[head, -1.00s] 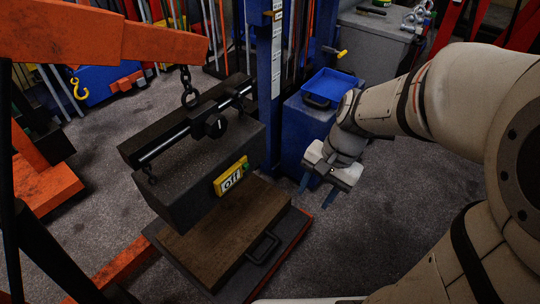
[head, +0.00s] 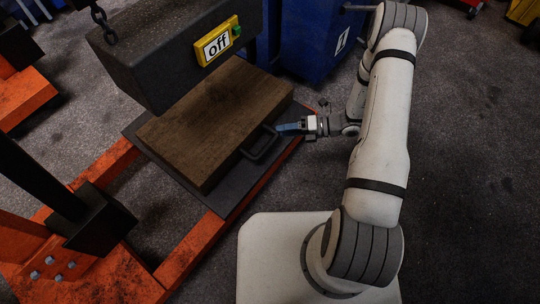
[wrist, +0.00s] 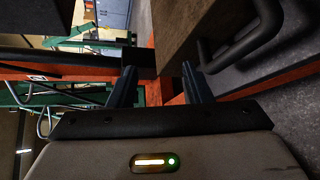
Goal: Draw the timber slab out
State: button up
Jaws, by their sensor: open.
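The brown timber slab (head: 215,105) lies flat on a dark plate (head: 222,200) within an orange frame. A black bar handle (head: 262,145) sticks out from its right-hand side. My gripper (head: 283,129) is beside the far end of the handle, open and apparently empty. In the wrist view my gripper's fingers (wrist: 160,85) stand apart. The slab (wrist: 195,40) and its handle (wrist: 240,40) show to their right there. I cannot tell from the head view whether a finger touches the handle.
A dark block (head: 180,50) with a yellow "off" sign (head: 217,42) hangs by a chain (head: 101,20) over the slab's far left part. Orange frame beams (head: 195,250) run along the floor.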

aim_at(270, 148)
notch_tip(270, 148, down, 13)
jog(key=m+t+b, duration=0.1)
jog(key=m, duration=0.2)
jog(key=m+t+b, duration=0.2)
jog(key=m, duration=0.1)
jog(key=shift+s+d+m, duration=0.1)
jog(key=shift+m, duration=0.2)
jog(key=b+x, duration=0.2)
jog(key=x, duration=0.4)
jog(key=shift+r, duration=0.15)
jog(key=shift+w+a+b, duration=0.25)
jog(key=shift+a+b, duration=0.05)
jog(key=shift+a, duration=0.35)
jog(key=shift+c, duration=0.4)
grip_shut()
